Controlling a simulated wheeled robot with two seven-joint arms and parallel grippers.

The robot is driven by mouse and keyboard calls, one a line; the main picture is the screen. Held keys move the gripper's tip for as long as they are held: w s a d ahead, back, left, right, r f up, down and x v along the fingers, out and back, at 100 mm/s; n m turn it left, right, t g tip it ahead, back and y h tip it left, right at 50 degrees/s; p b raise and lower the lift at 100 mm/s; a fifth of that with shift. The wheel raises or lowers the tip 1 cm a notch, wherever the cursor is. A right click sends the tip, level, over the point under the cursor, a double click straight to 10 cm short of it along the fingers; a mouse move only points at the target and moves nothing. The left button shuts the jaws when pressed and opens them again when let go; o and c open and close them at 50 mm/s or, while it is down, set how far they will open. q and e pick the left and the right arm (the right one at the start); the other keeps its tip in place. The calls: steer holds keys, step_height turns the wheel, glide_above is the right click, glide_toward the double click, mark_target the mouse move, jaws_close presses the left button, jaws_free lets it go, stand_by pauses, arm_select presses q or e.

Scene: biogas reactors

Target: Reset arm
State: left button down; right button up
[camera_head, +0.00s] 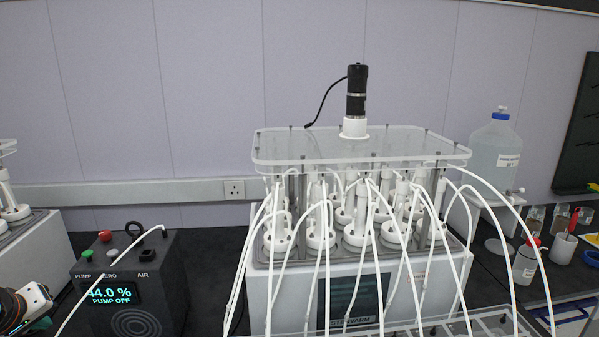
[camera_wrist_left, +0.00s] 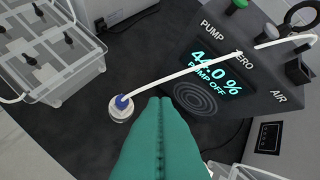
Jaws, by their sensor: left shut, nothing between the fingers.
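My left gripper (camera_wrist_left: 160,105) shows in the wrist view as two green fingers pressed together along their length, with nothing between them. They point at the dark bench top near the black gas analyser box (camera_wrist_left: 235,80). In the head view only a part of my left arm shows, at the lower left corner beside the same box (camera_head: 130,290). The box display reads 44.0 % and PUMP OFF. A white tube with a blue fitting (camera_wrist_left: 122,103) ends at a small round white piece just left of the fingertips. My right gripper is not in view.
The reactor bath (camera_head: 350,265) with several white-capped bottles and white tubes fills the middle, under a clear plate (camera_head: 360,146) with a black motor (camera_head: 356,92). A large clear bottle (camera_head: 495,150) stands right. Clear containers (camera_wrist_left: 50,55) stand left in the wrist view.

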arm_select(q)
steer(key=s+d+f+m+g, duration=0.1)
steer(key=s+d+f+m, duration=0.1)
steer(key=s+d+f, duration=0.3)
steer(key=s+f+m+h, duration=0.1)
steer(key=s+f+m, duration=0.15)
steer(key=f, duration=0.45)
steer(key=s+d+f+m+g, duration=0.1)
steer(key=s+d+f, duration=0.25)
steer(key=f, duration=0.25)
steer(key=s+d+f+m+g+h, duration=0.1)
steer(key=s+d+f+m, duration=0.15)
steer(key=s+d, duration=0.55)
steer(key=s+d+f+m+g+h, duration=0.1)
steer(key=s+d+m, duration=0.35)
steer(key=d, duration=0.65)
step_height(320, 180, down, 26)
steer(key=s+g, duration=0.1)
steer(key=s, duration=0.1)
steer(key=s+a+f+g+b, duration=0.1)
steer(key=s+a+f, duration=0.2)
steer(key=s+f, duration=1.3)
steer(key=shift+f, duration=0.6)
